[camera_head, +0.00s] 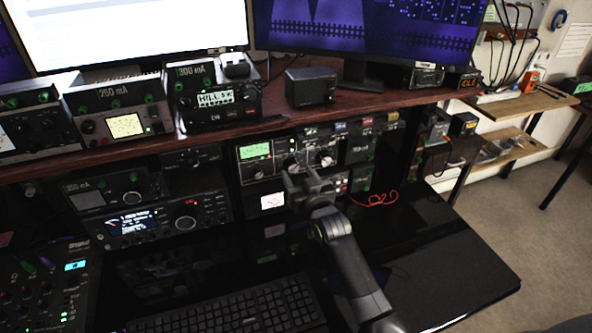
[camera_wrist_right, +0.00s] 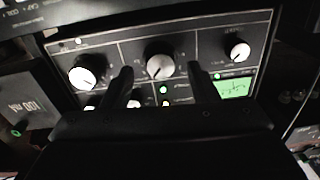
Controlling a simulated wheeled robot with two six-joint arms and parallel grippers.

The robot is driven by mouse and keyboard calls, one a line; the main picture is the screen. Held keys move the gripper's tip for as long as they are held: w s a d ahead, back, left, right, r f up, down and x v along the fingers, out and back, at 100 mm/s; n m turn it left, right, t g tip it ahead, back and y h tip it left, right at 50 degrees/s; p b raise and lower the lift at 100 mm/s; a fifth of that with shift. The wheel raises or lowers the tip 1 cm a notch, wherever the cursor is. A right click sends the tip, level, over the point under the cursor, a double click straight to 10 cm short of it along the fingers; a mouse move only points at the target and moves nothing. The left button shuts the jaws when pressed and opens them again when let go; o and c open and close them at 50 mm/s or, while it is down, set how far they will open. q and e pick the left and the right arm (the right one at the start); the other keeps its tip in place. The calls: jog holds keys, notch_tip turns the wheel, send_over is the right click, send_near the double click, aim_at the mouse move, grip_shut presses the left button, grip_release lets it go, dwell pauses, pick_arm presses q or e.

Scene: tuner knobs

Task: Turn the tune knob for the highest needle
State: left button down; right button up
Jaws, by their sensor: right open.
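The tuner (camera_head: 243,168) is a dark box on the shelf under the monitors, with a lit green meter (camera_head: 255,150). In the right wrist view its panel appears upside down, with the green meter (camera_wrist_right: 233,88) at the right; its needle is too small to read. Three pale knobs show there: a left knob (camera_wrist_right: 87,73), a middle knob (camera_wrist_right: 160,65) and a right knob (camera_wrist_right: 237,50). Their labels are unreadable. My right gripper (camera_wrist_right: 163,84) is open, its dark fingers on either side of the middle knob; contact cannot be told. It also shows before the tuner in the head view (camera_head: 302,176).
Stacked radios (camera_head: 165,218) stand left of the tuner. A keyboard (camera_head: 235,312) and a mixer (camera_head: 40,290) lie in front. A red cable (camera_head: 375,199) lies right of the tuner. The black desk (camera_head: 450,260) is clear at the right.

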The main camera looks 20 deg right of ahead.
pick_arm(q)
jog(key=shift+s, duration=0.4)
pick_arm(e)
jog(key=shift+w+a, duration=0.1)
jog(key=shift+w, duration=0.95)
